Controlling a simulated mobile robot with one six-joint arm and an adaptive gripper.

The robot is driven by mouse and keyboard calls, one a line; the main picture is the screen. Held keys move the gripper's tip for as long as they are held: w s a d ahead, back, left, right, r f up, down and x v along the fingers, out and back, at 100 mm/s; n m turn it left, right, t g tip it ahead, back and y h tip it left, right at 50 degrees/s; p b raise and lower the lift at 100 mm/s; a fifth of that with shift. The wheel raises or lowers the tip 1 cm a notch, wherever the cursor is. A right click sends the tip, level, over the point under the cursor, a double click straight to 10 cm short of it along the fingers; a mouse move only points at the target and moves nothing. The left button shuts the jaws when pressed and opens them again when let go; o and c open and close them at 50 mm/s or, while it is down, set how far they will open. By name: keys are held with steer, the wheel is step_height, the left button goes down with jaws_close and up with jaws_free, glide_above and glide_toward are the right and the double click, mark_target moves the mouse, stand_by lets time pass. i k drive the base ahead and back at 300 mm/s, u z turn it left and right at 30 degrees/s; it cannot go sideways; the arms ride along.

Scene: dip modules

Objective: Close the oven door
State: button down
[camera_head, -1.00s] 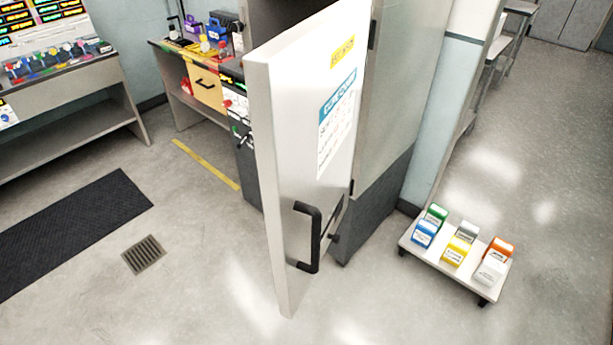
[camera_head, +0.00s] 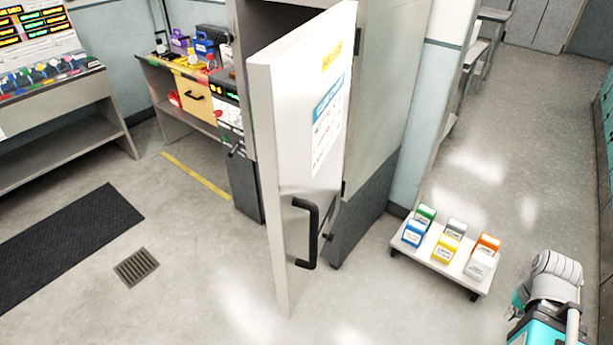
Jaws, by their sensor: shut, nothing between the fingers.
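The oven door (camera_head: 300,220) is a tall pale panel with a yellow label and a blue-and-white notice. It stands wide open, swung out from the grey oven cabinet (camera_head: 385,120). A black bar handle (camera_head: 309,232) is fixed low on its outer face. The opening of the cabinet shows only as a dark strip behind the door's top; the inside is mostly hidden. Part of my arm (camera_head: 550,290), white and teal, shows at the lower right, well apart from the door. I cannot make out my gripper's fingers.
A low wheeled platform (camera_head: 423,261) with several coloured boxes stands right of the cabinet. A bench (camera_head: 170,110) with tools stands behind the door on the left. A dark mat (camera_head: 65,235) and a floor drain (camera_head: 136,267) lie at left. The floor in front of the door is clear.

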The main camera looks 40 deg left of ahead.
mark_target(300, 86)
steer(key=u, duration=1.45)
steer(key=k, duration=0.85)
steer(key=u, duration=0.1)
steer(key=i, duration=0.9)
steer(key=z, duration=0.05)
